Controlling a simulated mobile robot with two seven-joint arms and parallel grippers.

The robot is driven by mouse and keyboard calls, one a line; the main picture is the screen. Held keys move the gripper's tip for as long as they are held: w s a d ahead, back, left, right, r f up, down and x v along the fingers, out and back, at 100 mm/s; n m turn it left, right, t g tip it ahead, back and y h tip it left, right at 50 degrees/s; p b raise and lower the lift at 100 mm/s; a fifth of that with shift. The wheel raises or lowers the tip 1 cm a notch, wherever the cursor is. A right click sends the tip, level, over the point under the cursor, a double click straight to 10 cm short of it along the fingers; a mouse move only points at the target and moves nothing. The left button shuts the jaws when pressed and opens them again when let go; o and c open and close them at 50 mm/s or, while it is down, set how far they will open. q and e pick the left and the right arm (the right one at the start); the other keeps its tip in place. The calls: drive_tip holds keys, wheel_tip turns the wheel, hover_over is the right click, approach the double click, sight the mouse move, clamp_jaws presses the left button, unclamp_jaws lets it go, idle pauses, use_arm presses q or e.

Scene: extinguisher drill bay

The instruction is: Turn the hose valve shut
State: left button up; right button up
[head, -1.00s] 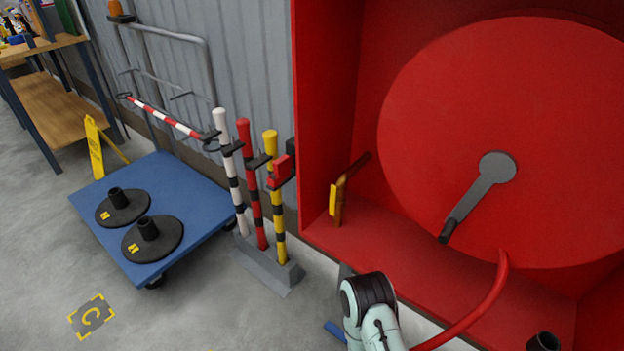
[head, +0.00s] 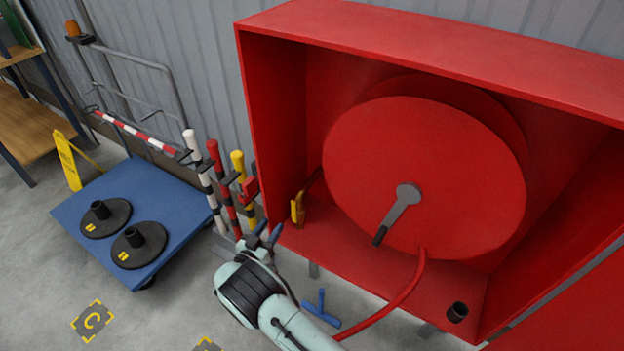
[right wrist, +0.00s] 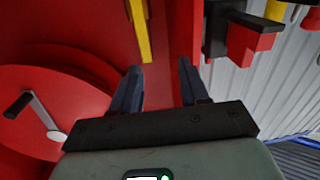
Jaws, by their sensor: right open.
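The hose valve (head: 297,210) is a brass-coloured pipe with a yellow lever, at the inner left side of the red hose cabinet (head: 275,110). In the right wrist view the yellow lever (right wrist: 141,30) lies just beyond my fingers, slightly left of the gap between them. My right gripper (head: 267,230) is open and empty, in front of the cabinet's lower left corner. It is apart from the valve. Its two dark fingers (right wrist: 160,80) show spread in the right wrist view. My left gripper is not in view.
A red hose reel (head: 420,160) with a grey crank (head: 400,210) fills the cabinet, its red hose (head: 405,292) hanging out. Striped posts (head: 229,190) stand close left of the cabinet. A blue trolley (head: 160,190) carries two black bases. A blue object (head: 320,310) is on the floor.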

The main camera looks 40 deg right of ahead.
sight(293, 203)
drive_tip(key=d, duration=0.4)
drive_tip(key=w+d+r+m+g+p, duration=0.1)
drive_tip(key=d, duration=0.3)
drive_tip(key=w+d+r+m+g+p, duration=0.1)
drive_tip(key=d, duration=0.3)
drive_tip(key=shift+d+r+h, duration=0.15)
drive_tip(key=shift+d+h, duration=0.15)
drive_tip(key=shift+h, duration=0.1)
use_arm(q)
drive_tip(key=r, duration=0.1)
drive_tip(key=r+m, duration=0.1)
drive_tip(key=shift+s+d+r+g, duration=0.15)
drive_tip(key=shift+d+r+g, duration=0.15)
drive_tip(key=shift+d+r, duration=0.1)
use_arm(e)
clamp_jaws()
